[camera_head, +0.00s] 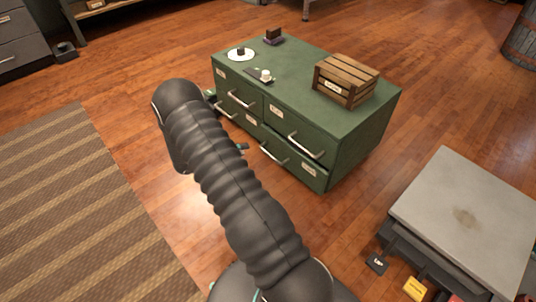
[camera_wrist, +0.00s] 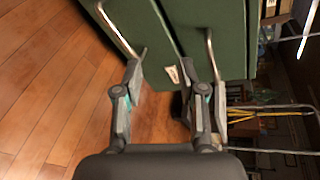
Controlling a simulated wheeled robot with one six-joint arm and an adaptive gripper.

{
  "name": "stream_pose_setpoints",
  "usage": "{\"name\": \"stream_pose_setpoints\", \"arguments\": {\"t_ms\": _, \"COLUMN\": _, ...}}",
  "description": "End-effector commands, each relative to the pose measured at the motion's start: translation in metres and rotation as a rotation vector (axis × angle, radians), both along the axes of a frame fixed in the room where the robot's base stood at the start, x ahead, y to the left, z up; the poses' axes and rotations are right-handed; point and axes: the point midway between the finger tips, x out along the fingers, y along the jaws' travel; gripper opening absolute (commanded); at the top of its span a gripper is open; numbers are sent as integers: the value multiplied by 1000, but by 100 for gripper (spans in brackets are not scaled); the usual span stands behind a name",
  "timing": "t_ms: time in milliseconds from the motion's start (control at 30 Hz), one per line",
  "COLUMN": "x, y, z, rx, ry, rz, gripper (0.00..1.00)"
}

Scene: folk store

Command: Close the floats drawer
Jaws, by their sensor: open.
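The green drawer cabinet (camera_head: 365,130) stands on the wood floor, its drawer fronts facing my arm. The fronts have silver bar handles and small pale labels too small to read, so I cannot tell which is the floats drawer. The lower right drawer (camera_head: 292,163) appears to stand out a little, with a dark gap above its front. My gripper is mostly hidden behind my arm in the head view, close to the cabinet front. In the wrist view my gripper (camera_wrist: 160,82) is open and empty, its fingers near green drawer fronts (camera_wrist: 172,30) and handles.
On the cabinet top are a wooden crate (camera_head: 346,78), a white dish (camera_head: 240,54), a small white cup (camera_head: 265,75) and a dark block (camera_head: 273,35). A grey-topped platform (camera_head: 465,215) stands at right. A striped rug (camera_head: 75,215) lies at left. Floor between is clear.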

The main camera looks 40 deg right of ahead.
Motion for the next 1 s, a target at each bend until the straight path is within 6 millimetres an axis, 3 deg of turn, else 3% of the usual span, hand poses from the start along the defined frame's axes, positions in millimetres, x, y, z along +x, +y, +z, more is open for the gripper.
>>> {"name": "stream_pose_setpoints", "arguments": {"t_ms": 33, "x": 0, "y": -2, "z": -23, "rx": -19, "ry": 70, "rz": 40, "gripper": 40}}
{"name": "stream_pose_setpoints", "arguments": {"t_ms": 100, "x": 2, "y": -4, "z": -46, "rx": -41, "ry": 156, "rz": 95, "gripper": 40}}
{"name": "stream_pose_setpoints", "arguments": {"t_ms": 300, "x": 2, "y": -6, "z": -92, "rx": -88, "ry": 321, "rz": 203, "gripper": 40}}
{"name": "stream_pose_setpoints", "arguments": {"t_ms": 567, "x": 2, "y": -15, "z": -108, "rx": -104, "ry": 374, "rz": 235, "gripper": 40}}
{"name": "stream_pose_setpoints", "arguments": {"t_ms": 1000, "x": 7, "y": -89, "z": -124, "rx": -104, "ry": 371, "rz": 232, "gripper": 40}}
